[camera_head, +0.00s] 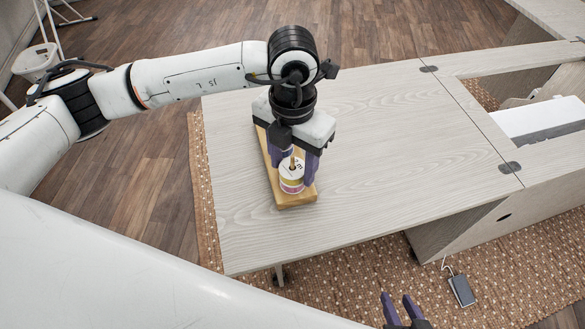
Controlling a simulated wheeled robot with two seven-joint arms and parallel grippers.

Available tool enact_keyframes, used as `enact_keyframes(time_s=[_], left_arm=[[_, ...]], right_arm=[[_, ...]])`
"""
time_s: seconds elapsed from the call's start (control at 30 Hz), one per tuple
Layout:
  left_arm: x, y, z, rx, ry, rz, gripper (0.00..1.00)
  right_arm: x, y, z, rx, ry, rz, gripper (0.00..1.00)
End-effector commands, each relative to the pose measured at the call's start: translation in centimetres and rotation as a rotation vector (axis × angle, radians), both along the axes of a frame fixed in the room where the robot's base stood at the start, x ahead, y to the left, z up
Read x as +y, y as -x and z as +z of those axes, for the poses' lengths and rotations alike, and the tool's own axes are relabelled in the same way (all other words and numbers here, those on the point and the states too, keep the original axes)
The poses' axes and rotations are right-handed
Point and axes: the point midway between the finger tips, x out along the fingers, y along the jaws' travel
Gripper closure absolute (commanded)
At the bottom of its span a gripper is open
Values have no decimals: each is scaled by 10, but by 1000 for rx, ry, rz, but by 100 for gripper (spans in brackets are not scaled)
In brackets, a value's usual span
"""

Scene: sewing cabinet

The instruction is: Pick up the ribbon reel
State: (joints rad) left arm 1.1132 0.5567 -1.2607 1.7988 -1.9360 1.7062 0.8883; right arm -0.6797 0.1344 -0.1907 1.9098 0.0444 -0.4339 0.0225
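The ribbon reel (291,182) is a short cylinder with a pale top and a coloured band. It is at a wooden stand (297,202) that lies on the grey wood tabletop, and a thin peg shows at its middle. My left gripper (300,172) points down over the stand, with purple fingers on either side of the reel. Whether the fingers touch the reel is too small to tell. My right gripper (402,306) is at the bottom edge, its two purple fingers apart and empty, off the table.
The cabinet's tabletop (390,150) is clear around the stand. At the right is an opening with a white machine part (540,118). A white basket (36,61) stands far left.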

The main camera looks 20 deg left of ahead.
Motion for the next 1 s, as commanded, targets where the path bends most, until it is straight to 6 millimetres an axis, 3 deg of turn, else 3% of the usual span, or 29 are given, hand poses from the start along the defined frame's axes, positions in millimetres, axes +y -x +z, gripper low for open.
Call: enact_keyframes(time_s=[0.03,0.17,0.47,1.0], left_arm=[[0,0,0,0,0,0,58],[0,0,0,0,0,0,80],[0,0,5,-1,1,-1,80],[0,-1,94,-2,1,0,80]], right_arm=[[0,0,-1,2,0,0,69],[0,2,-1,5,2,0,69],[-1,4,-3,11,2,1,69],[1,4,-8,11,3,4,69]])
